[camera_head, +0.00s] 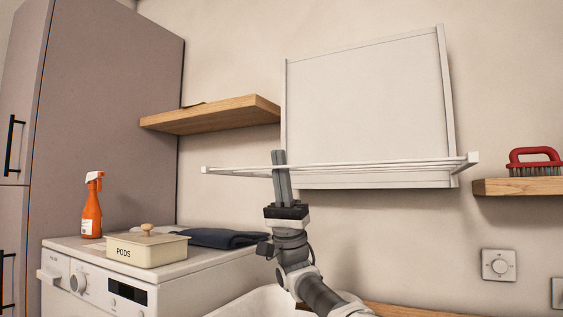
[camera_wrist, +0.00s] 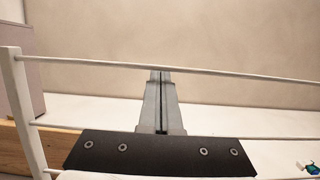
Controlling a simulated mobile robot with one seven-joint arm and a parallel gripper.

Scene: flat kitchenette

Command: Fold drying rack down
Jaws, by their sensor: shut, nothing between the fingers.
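The white drying rack is on the wall above the counter area. Its flat backing panel (camera_head: 365,100) is upright against the wall. Its rod frame (camera_head: 440,163) sticks out from the panel's lower part and lies roughly level, seen almost edge-on. In the wrist view the frame's side bar (camera_wrist: 22,110) and thin rods cross the picture. My gripper (camera_head: 279,155) is shut and empty, pointing up at the left half of the rod frame. In the wrist view its fingertips (camera_wrist: 160,74) are close to one rod; I cannot tell if they touch it.
A wooden shelf (camera_head: 215,115) is left of the panel; another shelf (camera_head: 520,187) with a red brush (camera_head: 534,162) is right. Below left, a washing machine (camera_head: 150,290) bears an orange spray bottle (camera_head: 92,210), a PODS box (camera_head: 146,250) and dark cloth (camera_head: 215,238).

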